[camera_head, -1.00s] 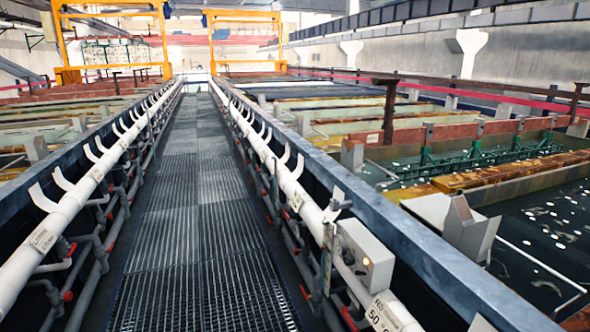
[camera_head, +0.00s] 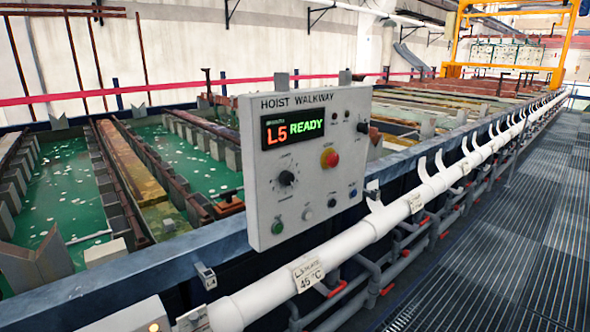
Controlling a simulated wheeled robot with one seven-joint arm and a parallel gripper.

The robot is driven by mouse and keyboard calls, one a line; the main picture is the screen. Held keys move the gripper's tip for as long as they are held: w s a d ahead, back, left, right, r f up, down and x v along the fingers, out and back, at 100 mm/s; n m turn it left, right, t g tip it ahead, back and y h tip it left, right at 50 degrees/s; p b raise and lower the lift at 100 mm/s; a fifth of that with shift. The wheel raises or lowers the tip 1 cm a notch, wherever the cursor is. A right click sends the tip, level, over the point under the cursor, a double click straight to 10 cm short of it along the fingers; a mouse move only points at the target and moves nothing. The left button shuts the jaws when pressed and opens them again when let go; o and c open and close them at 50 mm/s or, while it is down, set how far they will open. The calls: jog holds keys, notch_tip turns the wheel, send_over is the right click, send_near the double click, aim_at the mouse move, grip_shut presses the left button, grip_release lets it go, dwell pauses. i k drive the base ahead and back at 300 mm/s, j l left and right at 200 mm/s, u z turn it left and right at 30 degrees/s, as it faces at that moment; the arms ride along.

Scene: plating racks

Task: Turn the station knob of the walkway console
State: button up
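The walkway console (camera_head: 307,160) is a grey box lettered "HOIST WALKWAY", mounted at the walkway-side edge of the tanks, in the middle of the head view. Its display (camera_head: 292,129) reads "L5 READY". A black round knob (camera_head: 286,178) with a dial scale sits below the display at the left; I cannot read its label. A red button (camera_head: 329,158) on a yellow ring is to its right. Several small buttons, one of them green (camera_head: 277,227), line the lower part, and a black switch (camera_head: 363,127) is at the upper right. My gripper is not in view.
A white pipe (camera_head: 340,245) with hooked brackets runs along the walkway below the console. Tanks of green liquid (camera_head: 195,160) lie behind it. The grated walkway (camera_head: 510,230) at the right is clear. A yellow hoist frame (camera_head: 458,45) stands far back.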

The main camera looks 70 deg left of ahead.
aim_at(286, 178)
jog(key=u, duration=0.4)
jog(key=j+u, duration=0.15)
jog(key=u, duration=0.7)
jog(key=j+u, duration=0.15)
jog(key=u, duration=0.25)
